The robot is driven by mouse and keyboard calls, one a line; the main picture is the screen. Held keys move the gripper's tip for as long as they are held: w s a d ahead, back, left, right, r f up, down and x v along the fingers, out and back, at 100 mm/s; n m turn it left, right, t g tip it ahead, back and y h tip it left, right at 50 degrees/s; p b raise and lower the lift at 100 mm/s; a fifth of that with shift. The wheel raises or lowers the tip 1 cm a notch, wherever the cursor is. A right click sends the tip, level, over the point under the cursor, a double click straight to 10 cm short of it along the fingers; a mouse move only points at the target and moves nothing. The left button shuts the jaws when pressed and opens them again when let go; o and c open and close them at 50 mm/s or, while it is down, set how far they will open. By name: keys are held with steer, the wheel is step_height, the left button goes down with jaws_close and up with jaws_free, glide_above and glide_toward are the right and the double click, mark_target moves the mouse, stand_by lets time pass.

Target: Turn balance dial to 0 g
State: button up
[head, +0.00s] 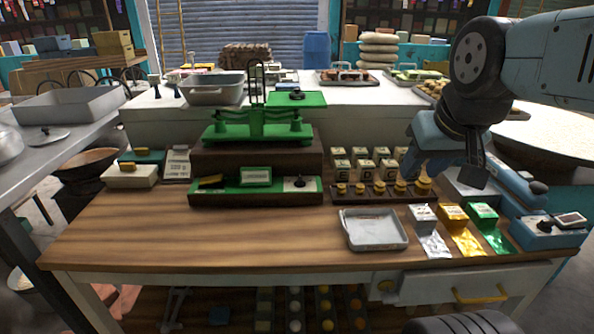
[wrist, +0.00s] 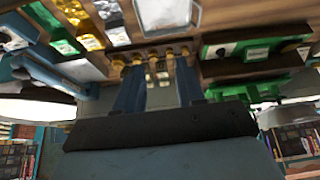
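A green two-pan balance (head: 258,128) stands on a dark brown block at the middle of the bench. Below its front is a low green panel (head: 231,195) with a small label plate (head: 257,176) and a dark dial on a white face (head: 299,183) at the right. The panel also shows in the wrist view (wrist: 285,46), upside down. The dial's reading is too small to tell. My gripper (head: 443,180) is raised over the right part of the bench, right of the panel and apart from it. Its two fingers (wrist: 156,72) are spread, with nothing held between them.
Brass weights (head: 383,189) stand in a row right of the panel, with small boxes behind. A grey tray (head: 374,229), coloured packets (head: 463,242) and a blue device (head: 548,232) are at the right. The bench's front left (head: 150,230) is clear.

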steer(key=shift+w, duration=0.1)
steer(key=g, duration=0.6)
glide_above(299, 178)
step_height(299, 178, down, 4)
step_height(299, 178, down, 13)
steer(key=shift+d+f, duration=0.1)
steer(key=shift+d, duration=0.05)
jaws_close()
